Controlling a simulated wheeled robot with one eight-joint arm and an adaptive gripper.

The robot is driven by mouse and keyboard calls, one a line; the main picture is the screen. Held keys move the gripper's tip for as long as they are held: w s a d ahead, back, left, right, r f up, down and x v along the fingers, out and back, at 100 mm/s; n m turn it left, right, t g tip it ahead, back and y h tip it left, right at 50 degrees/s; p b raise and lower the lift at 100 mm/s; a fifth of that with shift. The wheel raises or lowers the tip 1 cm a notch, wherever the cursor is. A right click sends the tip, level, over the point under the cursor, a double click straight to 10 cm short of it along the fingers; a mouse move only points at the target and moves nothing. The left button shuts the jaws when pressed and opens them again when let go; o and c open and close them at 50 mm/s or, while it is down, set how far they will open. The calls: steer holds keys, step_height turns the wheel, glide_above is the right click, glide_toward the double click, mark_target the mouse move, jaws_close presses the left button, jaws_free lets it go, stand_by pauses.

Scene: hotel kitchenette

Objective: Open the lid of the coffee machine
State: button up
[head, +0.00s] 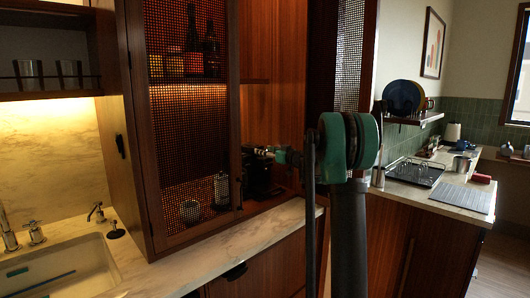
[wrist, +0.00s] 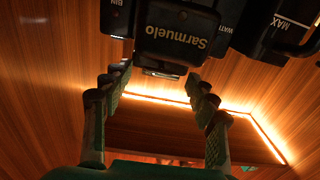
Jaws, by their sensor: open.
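The black coffee machine (head: 258,181) stands in the wooden nook behind the cabinet door, partly hidden by the door frame and my arm. In the wrist view the machine (wrist: 178,30) appears upside down at the top, with the name "Sarmuelo" on its block and a small lip below it. I cannot tell for certain which part is the lid or whether it is raised. My gripper (wrist: 160,76) is open and empty, its fingers on either side of the named block's lip; contact is unclear. In the head view my gripper (head: 277,154) is beside the machine's upper part.
A dark mesh cabinet door (head: 190,120) stands left of the machine. A marble counter (head: 240,238) runs in front, with a sink (head: 65,272) at left.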

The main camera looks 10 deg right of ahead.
steer(key=shift+w+a, duration=0.15)
jaws_close()
stand_by(0.4)
